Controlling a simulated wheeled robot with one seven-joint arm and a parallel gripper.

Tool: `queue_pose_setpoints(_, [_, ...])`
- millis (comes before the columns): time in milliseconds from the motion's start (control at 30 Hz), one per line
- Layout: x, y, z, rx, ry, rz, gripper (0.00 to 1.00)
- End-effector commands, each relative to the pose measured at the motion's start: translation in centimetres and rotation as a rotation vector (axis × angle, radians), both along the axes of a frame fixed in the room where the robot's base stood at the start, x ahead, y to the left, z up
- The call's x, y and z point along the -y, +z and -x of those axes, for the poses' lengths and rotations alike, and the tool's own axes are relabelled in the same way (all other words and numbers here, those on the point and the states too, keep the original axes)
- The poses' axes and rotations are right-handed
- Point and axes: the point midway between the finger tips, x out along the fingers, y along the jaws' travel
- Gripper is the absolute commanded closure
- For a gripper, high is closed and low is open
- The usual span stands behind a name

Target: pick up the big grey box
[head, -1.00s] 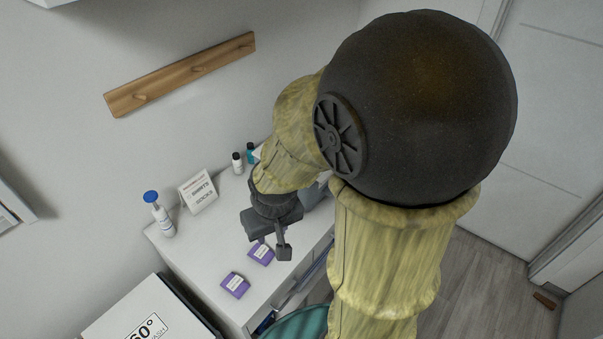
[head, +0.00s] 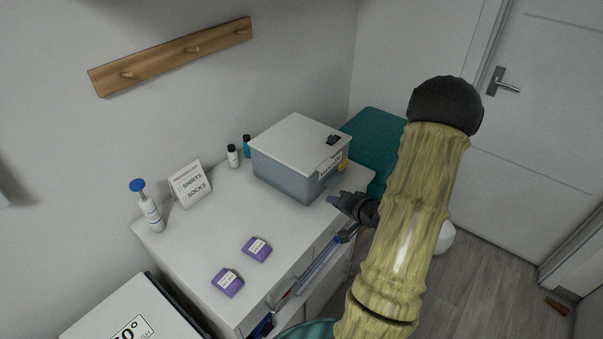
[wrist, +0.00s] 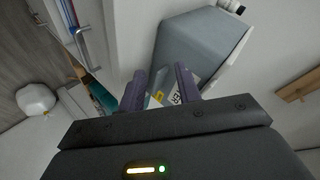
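The big grey box (head: 298,165) has a white lid with a small black item on top and a white label on its near right side. It stands on the white cabinet top at the back right. My gripper (head: 343,202) is beside the box's front right side, near the cabinet's front edge, and appears apart from it. In the wrist view the two dark fingers (wrist: 160,90) are spread with nothing held, and the grey box (wrist: 202,45) lies just beyond them. The fingers partly cover the box's label.
A teal object (head: 376,140) is behind the box. Bare counter lies left of the box.

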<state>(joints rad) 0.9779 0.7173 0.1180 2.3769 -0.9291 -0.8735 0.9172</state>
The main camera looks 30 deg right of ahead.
Motion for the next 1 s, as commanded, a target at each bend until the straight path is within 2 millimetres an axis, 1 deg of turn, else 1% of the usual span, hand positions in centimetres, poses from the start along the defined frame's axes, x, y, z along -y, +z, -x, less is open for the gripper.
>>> queue_pose_setpoints(33, [1.2, -1.8, 0.9, 0.052, -0.039, -0.071, 0.66])
queue_pose_setpoints(167, [3.1, -3.5, 3.0, 0.215, -0.110, -0.269, 0.66])
queue_pose_setpoints(200, [3.7, -3.9, 3.7, 0.268, -0.129, -0.332, 0.66])
queue_pose_setpoints(300, [4.8, -4.4, 5.8, 0.396, -0.169, -0.478, 0.66])
queue_pose_setpoints(400, [5.5, -4.4, 7.5, 0.494, -0.189, -0.586, 0.66])
queue_pose_setpoints(500, [5.8, -4.2, 8.4, 0.547, -0.196, -0.641, 0.66])
queue_pose_setpoints(833, [5.8, -3.9, 8.5, 0.559, -0.195, -0.653, 0.66])
queue_pose_setpoints(933, [5.8, -3.9, 8.1, 0.557, -0.194, -0.653, 0.66])
queue_pose_setpoints(1000, [5.7, -3.9, 7.3, 0.555, -0.192, -0.653, 0.66])
